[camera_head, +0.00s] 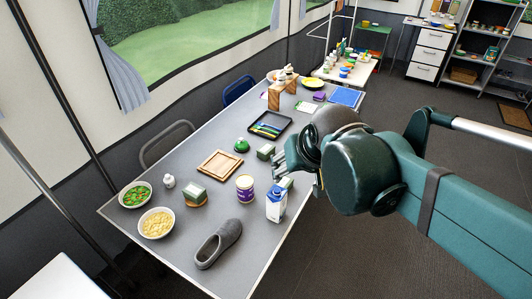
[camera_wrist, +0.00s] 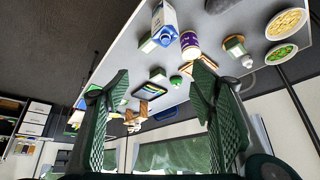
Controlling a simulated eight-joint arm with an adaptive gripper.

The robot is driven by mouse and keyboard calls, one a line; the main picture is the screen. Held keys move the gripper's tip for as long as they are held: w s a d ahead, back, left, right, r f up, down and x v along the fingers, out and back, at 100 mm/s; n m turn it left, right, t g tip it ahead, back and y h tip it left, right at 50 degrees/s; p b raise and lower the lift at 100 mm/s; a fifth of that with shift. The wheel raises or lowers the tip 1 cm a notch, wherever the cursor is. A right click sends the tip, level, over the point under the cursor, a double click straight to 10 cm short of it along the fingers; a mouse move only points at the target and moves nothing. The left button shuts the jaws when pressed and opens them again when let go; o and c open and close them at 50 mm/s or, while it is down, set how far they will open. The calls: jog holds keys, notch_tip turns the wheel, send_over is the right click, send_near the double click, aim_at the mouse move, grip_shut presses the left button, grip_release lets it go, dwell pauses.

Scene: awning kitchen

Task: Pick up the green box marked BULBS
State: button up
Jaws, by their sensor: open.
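Several small green-and-white boxes stand on the grey table; I cannot read BULBS on any of them. One box (camera_head: 195,193) sits on a round wooden piece at the near left; it also shows in the wrist view (camera_wrist: 235,44). Another box (camera_head: 266,152) stands near the table's middle, just left of my gripper (camera_head: 284,160), and shows in the wrist view (camera_wrist: 157,75). A third box (camera_head: 286,183) is partly hidden behind the blue-and-white carton; it also shows in the wrist view (camera_wrist: 148,45). My gripper (camera_wrist: 161,72) is open and empty, its two fingers wide apart.
The carton (camera_head: 276,203) and a purple-and-white jar (camera_head: 245,188) stand close together near the right edge.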

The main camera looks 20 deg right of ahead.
jog(key=w+d+m+g, duration=0.1)
jog(key=w+m, duration=0.1)
jog(key=w, duration=1.1)
jog(key=m+g+h, duration=0.3)
jog(key=m, duration=0.4)
send_over(266, 148)
jog(key=s+a, duration=0.2)
jog(key=s, duration=0.1)
jog(key=f, duration=2.5)
jog(key=shift+w+a+f, duration=0.2)
jog(key=shift+f, duration=0.2)
jog(key=shift+w+f, duration=0.3)
jog(key=shift+f, duration=0.35)
jog(key=shift+x, duration=1.3)
